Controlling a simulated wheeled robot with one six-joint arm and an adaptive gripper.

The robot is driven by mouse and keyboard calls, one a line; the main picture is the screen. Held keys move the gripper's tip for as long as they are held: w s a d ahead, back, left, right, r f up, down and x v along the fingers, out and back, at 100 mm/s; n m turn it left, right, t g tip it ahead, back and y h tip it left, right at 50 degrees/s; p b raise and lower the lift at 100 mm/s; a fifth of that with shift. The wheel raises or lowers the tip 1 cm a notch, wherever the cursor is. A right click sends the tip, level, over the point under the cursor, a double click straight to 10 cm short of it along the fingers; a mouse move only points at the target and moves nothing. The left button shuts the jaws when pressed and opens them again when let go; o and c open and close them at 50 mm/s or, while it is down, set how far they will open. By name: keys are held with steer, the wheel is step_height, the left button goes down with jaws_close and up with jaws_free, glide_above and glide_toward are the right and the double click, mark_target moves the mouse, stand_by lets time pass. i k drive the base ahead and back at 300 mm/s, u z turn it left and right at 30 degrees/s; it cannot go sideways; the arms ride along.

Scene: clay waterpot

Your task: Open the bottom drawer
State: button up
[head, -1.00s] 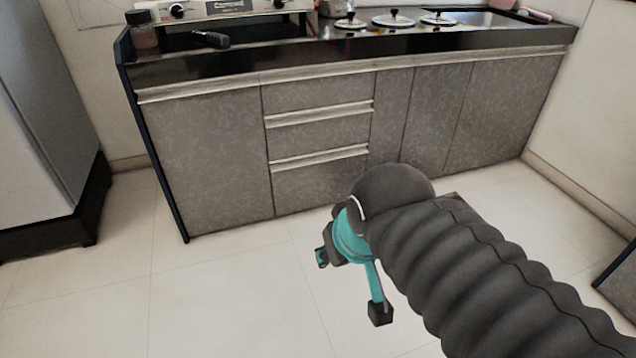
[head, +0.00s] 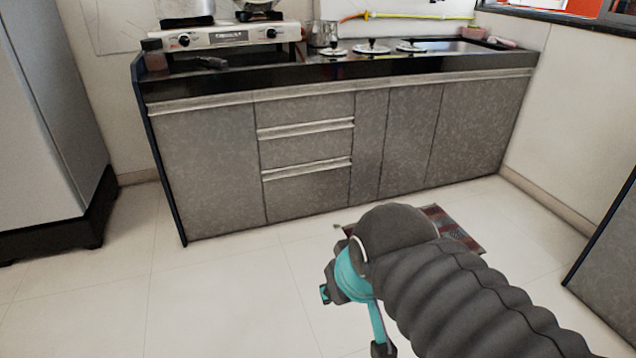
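The bottom drawer (head: 307,192) is the lowest of a stack of three grey speckled drawer fronts in the counter cabinet. It is closed, with a light metal handle strip (head: 306,170) along its top edge. My gripper (head: 352,318) is in the lower middle of the head view, in front of and below the drawers, apart from them over the floor. Parts of it show as teal and dark pieces, one at the bottom edge of the picture. My arm hides much of it, so I cannot tell whether it is open or shut.
The tiled floor (head: 220,290) before the cabinet is clear. A patterned red and grey mat (head: 455,230) lies at right, partly behind my arm. A refrigerator (head: 45,120) stands at left. The black counter (head: 230,82) bears a stove (head: 225,36), lids and a pot. A grey panel (head: 610,260) stands far right.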

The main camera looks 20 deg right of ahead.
mark_target(303, 189)
steer(key=z, duration=0.6)
steer(key=i, duration=0.45)
steer(key=z, duration=0.6)
steer(key=i, duration=1.15)
steer(key=u, duration=0.65)
